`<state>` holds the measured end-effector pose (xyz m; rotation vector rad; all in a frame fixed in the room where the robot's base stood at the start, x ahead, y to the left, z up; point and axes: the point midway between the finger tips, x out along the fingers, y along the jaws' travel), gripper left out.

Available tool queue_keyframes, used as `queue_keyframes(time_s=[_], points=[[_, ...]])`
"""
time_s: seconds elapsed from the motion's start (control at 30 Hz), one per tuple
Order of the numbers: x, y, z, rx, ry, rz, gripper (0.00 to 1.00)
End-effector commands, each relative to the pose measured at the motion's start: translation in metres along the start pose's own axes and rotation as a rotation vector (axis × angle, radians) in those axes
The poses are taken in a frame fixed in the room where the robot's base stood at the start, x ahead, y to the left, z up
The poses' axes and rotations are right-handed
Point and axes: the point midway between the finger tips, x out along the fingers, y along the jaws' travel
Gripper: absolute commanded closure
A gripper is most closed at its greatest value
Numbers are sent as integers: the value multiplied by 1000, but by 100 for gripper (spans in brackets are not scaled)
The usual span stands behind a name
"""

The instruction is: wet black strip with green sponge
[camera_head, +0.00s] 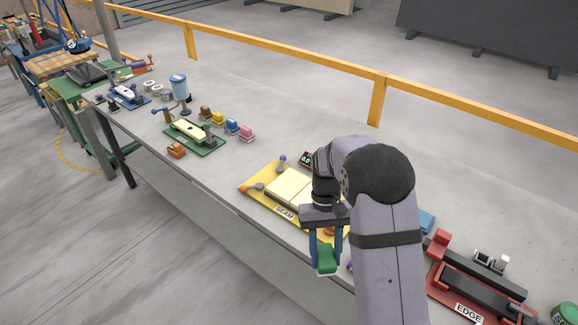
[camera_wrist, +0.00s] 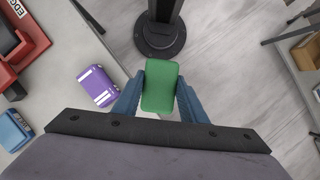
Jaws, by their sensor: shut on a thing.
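My gripper (camera_head: 325,249) has blue fingers and is shut on the green sponge (camera_head: 326,263). The wrist view shows the sponge (camera_wrist: 160,86) clamped between both fingers (camera_wrist: 160,94). It is held at the table's front edge, with floor behind it in the wrist view. A long black strip (camera_head: 484,287) lies in the red fixture labelled EDGE (camera_head: 440,270), at the lower right of the head view. The sponge is apart from it, to its left. Part of the red fixture (camera_wrist: 30,42) shows at the upper left of the wrist view.
A yellow SEAM fixture (camera_head: 257,200) with pale slabs stands beside my gripper. A purple block (camera_wrist: 97,86) and a blue block (camera_wrist: 14,131) lie on the table nearby. A green round container (camera_head: 565,314) is at the far right. Further left are a green fixture (camera_head: 207,145) and several coloured blocks.

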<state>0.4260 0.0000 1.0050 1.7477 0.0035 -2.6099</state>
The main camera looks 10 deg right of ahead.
Motion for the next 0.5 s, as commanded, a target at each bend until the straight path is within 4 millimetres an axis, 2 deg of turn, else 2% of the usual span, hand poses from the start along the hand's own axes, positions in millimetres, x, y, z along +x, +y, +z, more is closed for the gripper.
queue_keyframes(time_s=[0.27,0.37,0.5], points=[[-3,11,-18,136,0,-56,80],[-6,22,-34,262,0,-109,80],[-12,45,-63,512,1,-212,80]])
